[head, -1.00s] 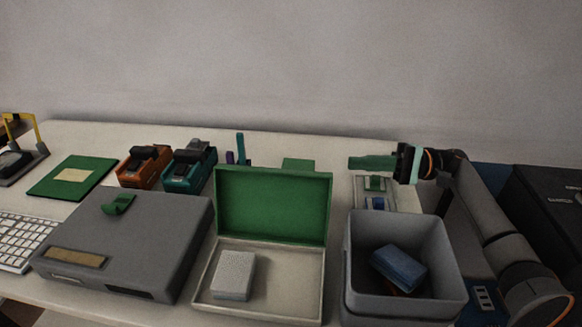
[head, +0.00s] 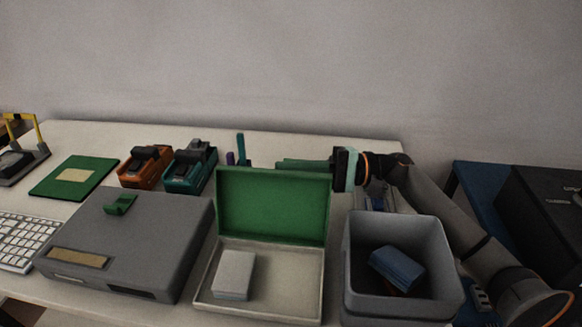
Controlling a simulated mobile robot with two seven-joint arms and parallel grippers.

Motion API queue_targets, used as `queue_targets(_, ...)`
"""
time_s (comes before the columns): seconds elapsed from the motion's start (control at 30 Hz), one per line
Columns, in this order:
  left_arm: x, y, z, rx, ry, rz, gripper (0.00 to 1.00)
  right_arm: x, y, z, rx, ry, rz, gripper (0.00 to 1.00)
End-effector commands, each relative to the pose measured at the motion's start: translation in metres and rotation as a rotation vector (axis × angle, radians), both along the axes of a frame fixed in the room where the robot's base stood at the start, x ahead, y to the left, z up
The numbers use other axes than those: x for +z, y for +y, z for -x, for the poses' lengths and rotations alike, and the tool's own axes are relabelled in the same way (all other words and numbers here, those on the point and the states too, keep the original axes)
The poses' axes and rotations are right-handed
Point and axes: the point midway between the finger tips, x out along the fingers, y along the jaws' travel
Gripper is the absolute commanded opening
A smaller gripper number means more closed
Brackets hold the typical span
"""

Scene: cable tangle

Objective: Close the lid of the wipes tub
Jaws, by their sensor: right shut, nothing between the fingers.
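The wipes tub is a shallow white box (head: 312,290) with a green lid (head: 272,205) hinged at its back edge. The lid stands open, nearly upright. A pale block (head: 233,274) lies in the left part of the tub. My right gripper (head: 284,163) is shut and empty, its green fingers pointing left along the lid's top edge, seemingly just behind it. I cannot tell whether they touch the lid. The lid's top tab is hard to tell from the fingers. My left gripper is not in view.
A grey bin (head: 352,272) with a blue block (head: 397,268) stands right of the tub, below my right arm. A grey case (head: 150,235) stands close on the left. Orange (head: 145,167) and teal (head: 190,168) devices sit behind it. The table in front of the tub is barely visible.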

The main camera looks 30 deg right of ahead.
Motion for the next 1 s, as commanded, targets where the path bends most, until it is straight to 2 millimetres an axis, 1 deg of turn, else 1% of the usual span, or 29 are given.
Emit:
queue_targets(0.1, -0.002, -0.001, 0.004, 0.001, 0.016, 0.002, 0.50, 0.002, 0.002, 0.003, -0.001, 0.000, 0.000, 0.00)
queue_targets(0.4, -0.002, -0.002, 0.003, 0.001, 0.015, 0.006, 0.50, 0.002, 0.002, 0.003, -0.001, 0.000, 0.000, 0.00)
queue_targets(0.47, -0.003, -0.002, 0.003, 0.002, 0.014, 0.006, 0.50, 0.003, 0.003, 0.004, 0.000, -0.015, 0.011, 0.00)
queue_targets(0.53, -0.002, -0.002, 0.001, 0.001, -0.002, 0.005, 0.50, 0.005, 0.005, 0.007, 0.002, -0.069, 0.050, 0.00)
queue_targets(0.57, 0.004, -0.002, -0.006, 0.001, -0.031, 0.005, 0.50, 0.007, 0.007, 0.009, 0.002, -0.101, 0.073, 0.00)
queue_targets(0.6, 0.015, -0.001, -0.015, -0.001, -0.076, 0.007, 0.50, 0.009, 0.008, 0.011, 0.002, -0.139, 0.101, 0.00)
queue_targets(0.7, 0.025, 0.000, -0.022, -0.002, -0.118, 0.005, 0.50, 0.013, 0.010, 0.014, 0.001, -0.208, 0.155, 0.00)
queue_targets(1.0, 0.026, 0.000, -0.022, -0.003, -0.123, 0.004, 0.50, 0.014, 0.010, 0.014, 0.000, -0.224, 0.169, 0.00)
